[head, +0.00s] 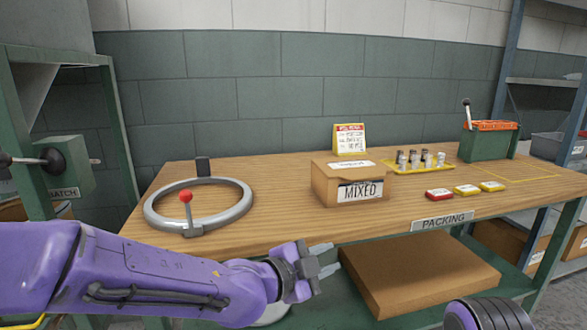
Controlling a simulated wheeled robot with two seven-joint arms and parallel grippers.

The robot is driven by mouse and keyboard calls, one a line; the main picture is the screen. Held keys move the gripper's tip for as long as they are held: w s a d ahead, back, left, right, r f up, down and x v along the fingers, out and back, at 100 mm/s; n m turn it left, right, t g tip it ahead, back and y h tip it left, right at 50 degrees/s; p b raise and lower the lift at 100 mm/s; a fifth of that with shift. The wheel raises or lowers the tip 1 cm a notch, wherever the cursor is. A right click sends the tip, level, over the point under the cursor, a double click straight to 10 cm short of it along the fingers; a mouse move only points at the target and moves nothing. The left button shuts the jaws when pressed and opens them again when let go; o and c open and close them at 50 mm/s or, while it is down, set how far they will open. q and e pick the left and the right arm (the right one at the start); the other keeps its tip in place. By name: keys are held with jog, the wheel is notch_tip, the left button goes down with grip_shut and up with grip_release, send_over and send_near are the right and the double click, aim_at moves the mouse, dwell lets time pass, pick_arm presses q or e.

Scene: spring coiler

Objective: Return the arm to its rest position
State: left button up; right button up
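My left arm (140,275), purple, comes in from the left and stretches across the lower part of the head view, in front of the packing table. My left gripper (331,258) is at its end, in front of the table's front edge and below the MIXED box. Its two grey fingers are apart with nothing between them. A purple and dark rounded part of my own body (488,314) shows at the bottom right; no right gripper fingers show.
The wooden table (270,228) carries a grey ring with a red-knobbed lever (187,208), the MIXED box (348,183), a yellow tray of small cylinders (418,162) and a green lever box (488,141). A flat cardboard box (420,272) lies below.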

pick_arm(q)
jog(key=a+f+n+y, duration=0.2)
jog(key=a+f+n, duration=0.15)
jog(key=f, duration=0.35)
jog(key=a+f+n+y, duration=0.1)
jog(key=a+f+n, duration=0.25)
jog(key=f, duration=0.35)
jog(key=s+a+f+n+g+y, duration=0.1)
jog(key=s+a+f+n+y, duration=0.1)
jog(key=s+a+f+n, duration=0.5)
jog(key=s+a+f+n+g+y, duration=0.25)
jog(key=s+a+f, duration=0.2)
jog(key=f, duration=0.55)
jog(key=s+a+f+n+y, duration=0.35)
jog(key=s+a+f, duration=0.25)
jog(key=f, duration=0.2)
jog(key=s+a+f+n+g+y, duration=0.35)
jog(key=s+a+n, duration=0.25)
jog(key=s+a, duration=0.65)
jog(key=w+a+r+p+v, duration=0.1)
jog(key=a+p+v, duration=0.1)
jog(key=p+v, duration=1.1)
jog(key=shift+r+p, duration=0.35)
jog(key=shift+p, duration=0.3)
